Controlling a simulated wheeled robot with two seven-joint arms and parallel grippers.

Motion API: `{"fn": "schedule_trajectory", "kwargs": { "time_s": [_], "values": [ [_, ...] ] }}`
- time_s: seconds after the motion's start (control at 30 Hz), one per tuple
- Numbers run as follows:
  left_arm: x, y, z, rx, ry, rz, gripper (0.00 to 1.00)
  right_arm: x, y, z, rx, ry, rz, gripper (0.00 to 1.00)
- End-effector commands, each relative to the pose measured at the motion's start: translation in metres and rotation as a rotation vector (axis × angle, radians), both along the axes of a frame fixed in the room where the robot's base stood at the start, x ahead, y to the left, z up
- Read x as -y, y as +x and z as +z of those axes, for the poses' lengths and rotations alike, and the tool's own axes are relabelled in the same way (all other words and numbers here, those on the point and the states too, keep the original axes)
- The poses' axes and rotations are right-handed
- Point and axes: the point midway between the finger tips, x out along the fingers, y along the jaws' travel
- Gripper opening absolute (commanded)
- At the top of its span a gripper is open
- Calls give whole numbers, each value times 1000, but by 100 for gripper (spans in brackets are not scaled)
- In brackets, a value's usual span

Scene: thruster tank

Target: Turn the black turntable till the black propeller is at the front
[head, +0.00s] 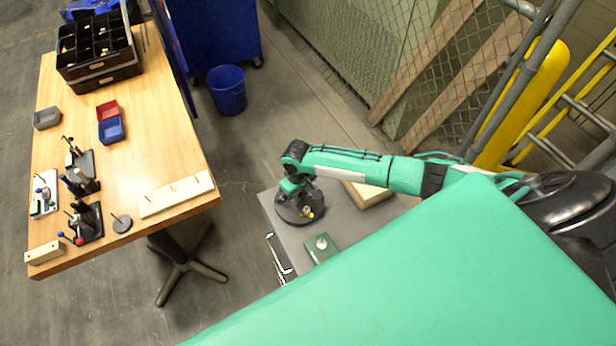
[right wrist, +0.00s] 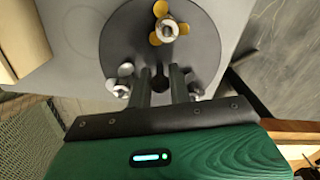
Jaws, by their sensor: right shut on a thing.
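The black turntable (head: 293,214) is a round dark disc on a grey surface, and it fills the upper middle of the right wrist view (right wrist: 205,55). A brass-yellow propeller (right wrist: 163,24) sits on the disc, away from my fingers. Silvery parts (right wrist: 122,82) show on the disc beside the fingers. My right gripper (right wrist: 160,80) reaches over the disc and is shut on a small dark part of the turntable. I cannot tell whether that part is a post or the black propeller, as the fingers partly hide it. My left gripper is not in view.
A wooden table (head: 150,130) with bins and small stands is at the left. A blue bucket (head: 227,90) stands on the floor.

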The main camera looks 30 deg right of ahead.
Motion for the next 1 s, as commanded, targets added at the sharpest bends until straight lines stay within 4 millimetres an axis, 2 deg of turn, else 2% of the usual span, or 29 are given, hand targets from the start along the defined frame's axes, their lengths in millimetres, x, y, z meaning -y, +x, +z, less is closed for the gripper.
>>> {"fn": "schedule_trajectory", "kwargs": {
  "time_s": [0.17, 0.2, 0.27, 0.63, 1.0],
  "values": [
    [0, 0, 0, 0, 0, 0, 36, 0, 0, 0, -1, 0, 2, 0],
    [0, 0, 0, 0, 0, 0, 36, 0, 0, 0, -1, 0, 2, 26],
    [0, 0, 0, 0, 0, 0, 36, 0, 0, 0, -1, 0, 2, 37],
    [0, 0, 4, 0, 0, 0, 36, 0, 0, 4, 0, 0, 0, 38],
    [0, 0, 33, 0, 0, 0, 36, 0, 0, 33, 0, 1, 0, 38]
  ]
}}
